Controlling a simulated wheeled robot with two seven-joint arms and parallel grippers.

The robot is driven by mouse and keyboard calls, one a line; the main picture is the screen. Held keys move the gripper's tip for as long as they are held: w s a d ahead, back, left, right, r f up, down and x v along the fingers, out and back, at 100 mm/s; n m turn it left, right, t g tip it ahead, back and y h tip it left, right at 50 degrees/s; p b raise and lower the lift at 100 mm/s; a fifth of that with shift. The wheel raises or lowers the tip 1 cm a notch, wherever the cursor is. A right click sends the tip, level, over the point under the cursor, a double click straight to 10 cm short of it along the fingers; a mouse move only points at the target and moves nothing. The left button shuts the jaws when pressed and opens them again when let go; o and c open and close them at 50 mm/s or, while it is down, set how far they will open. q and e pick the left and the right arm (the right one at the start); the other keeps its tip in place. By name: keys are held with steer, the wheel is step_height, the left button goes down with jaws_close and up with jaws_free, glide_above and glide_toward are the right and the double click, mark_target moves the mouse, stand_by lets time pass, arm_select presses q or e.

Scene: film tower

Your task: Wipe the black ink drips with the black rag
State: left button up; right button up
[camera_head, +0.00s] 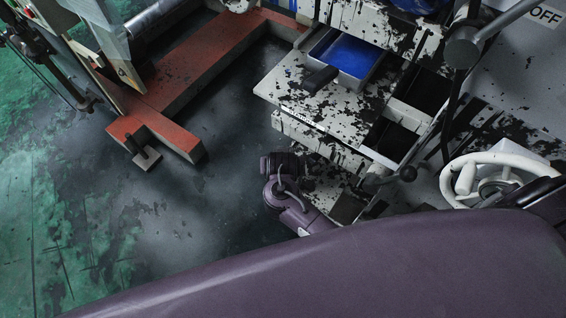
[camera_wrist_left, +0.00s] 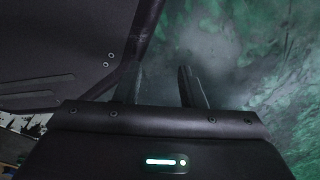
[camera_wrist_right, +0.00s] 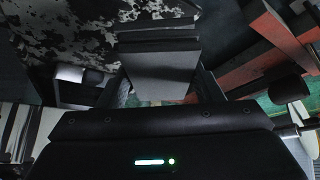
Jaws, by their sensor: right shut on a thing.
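My right gripper (camera_wrist_right: 163,88) is shut on a dark, folded-looking layered block, which I take as the black rag (camera_wrist_right: 160,60). In the head view the right gripper (camera_head: 280,184) is beside the lower front of the white machine, with the dark rag (camera_head: 285,163) at its tip. Black streaks, which look like the ink drips (camera_head: 335,149), run down the machine's front below its ledge. Similar black patches cover the white panels, so I cannot tell drips from worn paint. My left gripper (camera_wrist_left: 160,85) is open and empty above the green floor.
A white handwheel (camera_head: 500,170) and levers stand at the right. A red beam frame (camera_head: 185,75) lies left. The stained floor (camera_head: 180,230) is clear.

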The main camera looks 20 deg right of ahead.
mark_target(302, 184)
step_height(302, 184, down, 4)
steer(key=b, duration=0.4)
steer(key=shift+r, duration=0.25)
arm_select(q)
steer(key=w+d+r, duration=0.2)
steer(key=w+r, duration=0.2)
steer(key=w, duration=0.5)
steer(key=shift+r+b, duration=0.15)
steer(key=shift+b, duration=0.15)
arm_select(e)
steer(key=shift+f, duration=0.15)
arm_select(q)
steer(key=shift+w+d, duration=0.1)
steer(key=shift+f+b, duration=0.55)
steer(key=shift+f, duration=0.05)
arm_select(e)
steer(key=shift+f, duration=1)
steer(key=shift+s+d+r+p, duration=0.2)
steer(key=shift+s+d+p, duration=0.55)
steer(key=shift+s+p, duration=0.25)
arm_select(q)
steer(key=shift+r+p, duration=0.75)
steer(key=shift+r, duration=1)
arm_select(e)
steer(key=shift+s+d+f, duration=0.15)
steer(key=shift+s+d, duration=0.55)
steer(key=shift+s, duration=0.2)
steer(key=shift+s+d+f, duration=0.1)
steer(key=shift+s+d, duration=0.6)
steer(key=shift+s, duration=0.2)
